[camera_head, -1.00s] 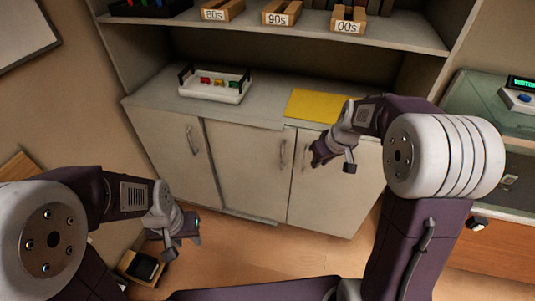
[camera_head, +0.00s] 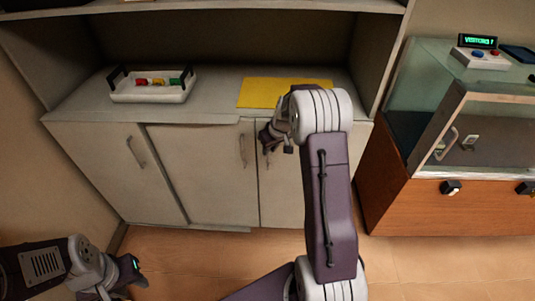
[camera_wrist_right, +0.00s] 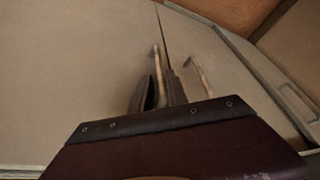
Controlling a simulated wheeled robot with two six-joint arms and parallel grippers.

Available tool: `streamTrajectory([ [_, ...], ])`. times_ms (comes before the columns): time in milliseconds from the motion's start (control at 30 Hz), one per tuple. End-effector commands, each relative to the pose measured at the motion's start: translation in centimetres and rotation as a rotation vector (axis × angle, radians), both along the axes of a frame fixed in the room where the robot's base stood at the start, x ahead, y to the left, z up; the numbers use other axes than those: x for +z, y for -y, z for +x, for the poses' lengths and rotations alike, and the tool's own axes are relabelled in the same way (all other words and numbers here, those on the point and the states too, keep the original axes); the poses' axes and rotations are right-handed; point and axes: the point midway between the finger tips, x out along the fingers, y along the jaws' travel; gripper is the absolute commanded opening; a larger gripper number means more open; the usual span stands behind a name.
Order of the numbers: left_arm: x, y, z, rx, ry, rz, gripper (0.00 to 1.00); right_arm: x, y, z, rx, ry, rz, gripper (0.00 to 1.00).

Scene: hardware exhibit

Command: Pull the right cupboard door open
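The right cupboard door (camera_head: 292,203) is pale and looks closed. A slim handle (camera_head: 267,161) shows at its left edge, partly hidden by my right gripper. My right gripper (camera_head: 270,139) is in front of the upper part of this door. In the right wrist view its two dark fingers (camera_wrist_right: 160,94) stand apart, with one bar handle (camera_wrist_right: 157,70) appearing between them; contact cannot be made out. A second handle (camera_wrist_right: 198,76) lies just to the right there. My left gripper (camera_head: 133,270) is low at the left, over the floor, its fingers unclear.
The middle door (camera_head: 208,182) with its handle (camera_head: 242,150) and the left door (camera_head: 110,165) look closed. A white tray (camera_head: 150,92) and yellow sheet (camera_head: 285,92) lie on the counter. A glass-topped wooden cabinet (camera_head: 440,205) stands right. Floor in front is clear.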

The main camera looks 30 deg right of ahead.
Motion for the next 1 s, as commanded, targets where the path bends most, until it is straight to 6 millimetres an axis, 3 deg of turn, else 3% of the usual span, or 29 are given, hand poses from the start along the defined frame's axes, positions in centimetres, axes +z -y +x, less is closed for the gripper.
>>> streamTrajectory([
  [100,-0.5,0.0,0.0,0.000,0.000,0.000,0.36,-1.9,-0.1,0.7,0.000,-0.001,0.001,0.20],
  [233,-0.6,0.0,0.0,0.000,0.000,0.000,0.36,-2.7,-0.1,1.2,0.000,0.001,0.000,0.20],
  [467,-0.5,0.0,0.0,0.000,0.000,0.000,0.36,-2.7,-0.1,1.2,0.000,0.002,0.000,0.20],
  [567,-0.5,0.0,0.0,0.000,0.000,0.000,0.36,-2.7,-0.1,1.2,0.000,0.002,0.000,0.00],
  [1000,-0.5,0.0,0.0,0.000,0.000,0.000,0.36,-2.7,-0.1,1.2,0.000,0.001,0.000,0.00],
])
